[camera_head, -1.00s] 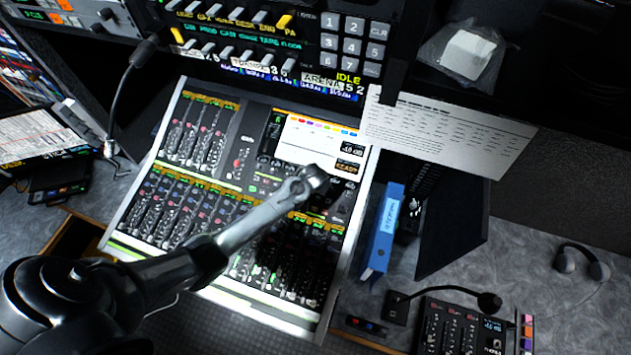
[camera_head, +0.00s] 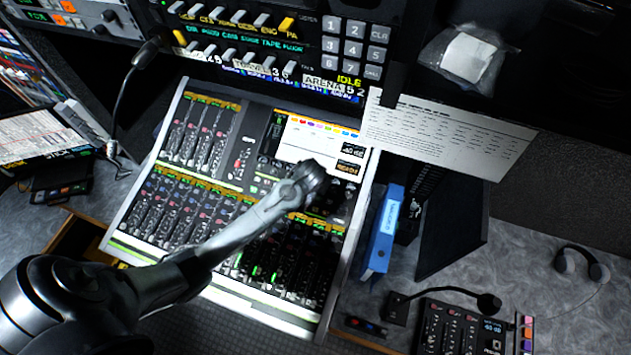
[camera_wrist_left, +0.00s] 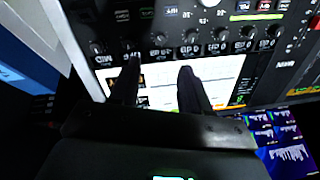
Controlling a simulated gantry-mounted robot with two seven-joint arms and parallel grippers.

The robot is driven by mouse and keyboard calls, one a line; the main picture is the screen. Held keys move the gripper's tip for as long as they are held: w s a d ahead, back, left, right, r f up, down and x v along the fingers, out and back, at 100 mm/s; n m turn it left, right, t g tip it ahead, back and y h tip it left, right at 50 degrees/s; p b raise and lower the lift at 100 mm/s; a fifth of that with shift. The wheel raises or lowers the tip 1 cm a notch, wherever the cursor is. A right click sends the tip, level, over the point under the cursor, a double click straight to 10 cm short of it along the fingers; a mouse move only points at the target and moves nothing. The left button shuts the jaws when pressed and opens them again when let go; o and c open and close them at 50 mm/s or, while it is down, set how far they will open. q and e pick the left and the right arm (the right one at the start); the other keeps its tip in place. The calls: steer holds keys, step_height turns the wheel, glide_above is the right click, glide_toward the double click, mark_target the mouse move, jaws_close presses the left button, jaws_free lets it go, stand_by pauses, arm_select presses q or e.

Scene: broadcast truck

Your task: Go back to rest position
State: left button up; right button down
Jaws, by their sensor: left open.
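My left arm comes in from the left in the head view and reaches over the mixing console (camera_head: 140,215). Its far end is above the console, just below the white screen (camera_head: 305,140). The fingers cannot be made out in the head view. In the left wrist view the two dark fingers of my left gripper (camera_wrist_left: 158,76) stand apart with nothing between them. They are in front of a lit white screen and a row of knobs. My right arm and gripper are not in view.
A keypad panel (camera_head: 354,45) rises behind the console. A printed sheet (camera_head: 445,135) hangs at the right, above a blue binder (camera_head: 383,230). A small control unit (camera_head: 465,325) and headset (camera_head: 580,264) are on the right desk.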

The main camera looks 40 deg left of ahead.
arm_select(q)
steer(key=s+d+f+g+h+p, duration=0.1)
steer(key=s+d+f+p, duration=0.15)
steer(key=s, duration=0.55)
steer(key=s+d+f+g+p, duration=0.1)
steer(key=s+d+p, duration=0.15)
steer(key=s, duration=0.65)
steer(key=s+d+r+m+h+p, duration=0.1)
steer(key=s+d+r, duration=0.2)
steer(key=r, duration=0.7)
steer(key=s+d+r+m+t+h+p, duration=0.1)
steer(key=s+d+r+m, duration=0.1)
steer(key=s+r, duration=0.3)
step_height(320, 180, up, 5)
steer(key=shift+s+d+f, duration=0.15)
steer(key=shift+s+d, duration=0.2)
steer(key=shift+d, duration=0.25)
